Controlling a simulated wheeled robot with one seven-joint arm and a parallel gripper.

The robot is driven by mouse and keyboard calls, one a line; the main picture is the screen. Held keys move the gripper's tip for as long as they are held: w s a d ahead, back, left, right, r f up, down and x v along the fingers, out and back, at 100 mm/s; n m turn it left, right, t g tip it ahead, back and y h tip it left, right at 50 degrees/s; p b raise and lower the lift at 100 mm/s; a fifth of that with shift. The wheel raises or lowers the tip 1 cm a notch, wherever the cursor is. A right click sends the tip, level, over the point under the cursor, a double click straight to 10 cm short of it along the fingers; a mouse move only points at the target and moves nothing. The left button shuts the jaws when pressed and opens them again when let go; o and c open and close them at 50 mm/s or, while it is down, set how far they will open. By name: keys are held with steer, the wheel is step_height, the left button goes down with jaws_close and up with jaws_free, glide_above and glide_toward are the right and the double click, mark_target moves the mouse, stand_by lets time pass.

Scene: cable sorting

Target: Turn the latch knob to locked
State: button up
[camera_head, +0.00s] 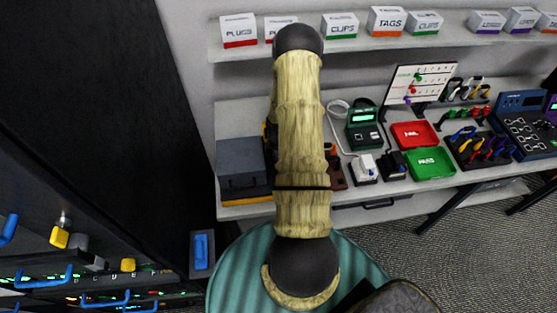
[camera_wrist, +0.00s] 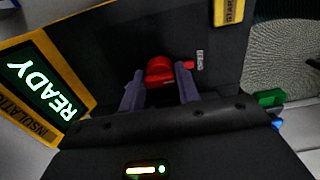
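In the wrist view a red knob (camera_wrist: 159,68) sits on the dark face of a black and yellow device (camera_wrist: 110,45). A short red arm sticks out from the knob to the right, by a small white label too blurred to read surely. My gripper (camera_wrist: 160,75) has its two grey fingers apart, one on each side of the knob. A gap shows at the left finger; the right finger overlaps the red arm, and I cannot tell whether it touches. A green "READY" screen (camera_wrist: 46,92) glows at left. In the head view my arm hides the gripper and knob.
In the head view the workbench (camera_head: 352,202) holds a grey box (camera_head: 242,165), a green meter (camera_head: 363,126), a red tray (camera_head: 415,134) and a green tray (camera_head: 430,163). A shelf with labelled boxes runs above. A dark rack stands at left.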

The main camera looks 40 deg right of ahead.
steer(key=shift+m+b, duration=0.3)
steer(key=shift+f+m+b, duration=0.1)
steer(key=shift+m+b, duration=0.6)
steer(key=shift+m, duration=0.5)
steer(key=shift+m+b, duration=0.6)
steer(key=shift+m, duration=0.8)
steer(key=o, duration=1)
steer(key=shift+r, duration=0.25)
step_height(320, 180, up, 17)
steer(key=b, duration=0.3)
steer(key=shift+r+b, duration=0.1)
steer(key=shift+b, duration=0.2)
steer(key=shift+c, duration=0.2)
